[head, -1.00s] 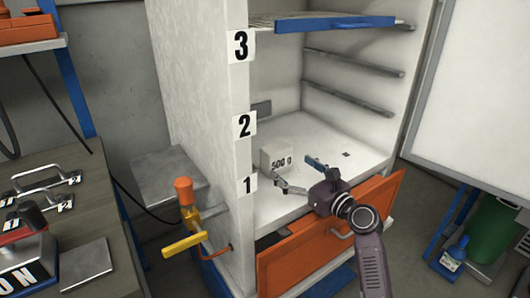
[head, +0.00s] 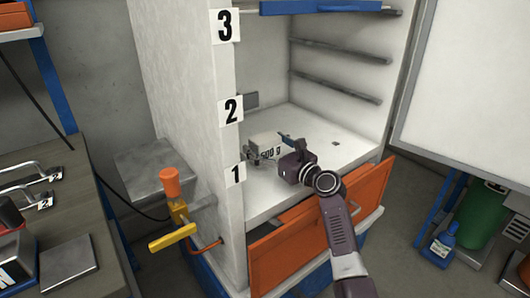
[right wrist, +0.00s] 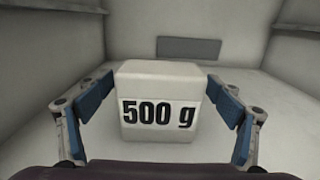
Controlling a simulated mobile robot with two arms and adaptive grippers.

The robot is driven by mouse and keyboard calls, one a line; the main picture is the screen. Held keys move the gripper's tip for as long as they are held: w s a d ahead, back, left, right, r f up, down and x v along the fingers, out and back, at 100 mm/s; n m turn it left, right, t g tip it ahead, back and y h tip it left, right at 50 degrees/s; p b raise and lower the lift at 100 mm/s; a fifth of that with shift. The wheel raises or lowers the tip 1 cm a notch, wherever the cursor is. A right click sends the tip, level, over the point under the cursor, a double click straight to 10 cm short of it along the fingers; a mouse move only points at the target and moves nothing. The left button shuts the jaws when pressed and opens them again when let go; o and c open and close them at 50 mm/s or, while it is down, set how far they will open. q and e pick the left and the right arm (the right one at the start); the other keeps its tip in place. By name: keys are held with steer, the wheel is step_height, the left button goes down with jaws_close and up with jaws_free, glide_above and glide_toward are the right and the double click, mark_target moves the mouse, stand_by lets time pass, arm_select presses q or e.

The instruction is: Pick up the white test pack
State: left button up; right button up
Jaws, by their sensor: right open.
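The white test pack (head: 267,141), a block marked "500 g", stands upright on the floor of the white cabinet (head: 300,170), near the level labelled 1. In the right wrist view the pack (right wrist: 160,85) faces me squarely, centred between the fingers. My right gripper (head: 270,147) is open, with one finger on each side of the pack. In the right wrist view the gripper (right wrist: 160,105) shows a gap between each blue finger pad and the pack. My gripper partly hides the pack in the head view. My left gripper is not in view.
An orange drawer (head: 300,245) sits below the cabinet floor, partly pulled out. A blue-edged shelf (head: 320,6) is above. An orange and yellow valve (head: 172,205) is on the left outer wall. The open door (head: 460,90) stands at the right.

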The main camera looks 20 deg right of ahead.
steer(key=shift+c, duration=0.6)
steer(key=c, duration=1.5)
steer(key=shift+r, duration=0.15)
steer(key=shift+c, duration=0.6)
steer(key=shift+r, duration=0.15)
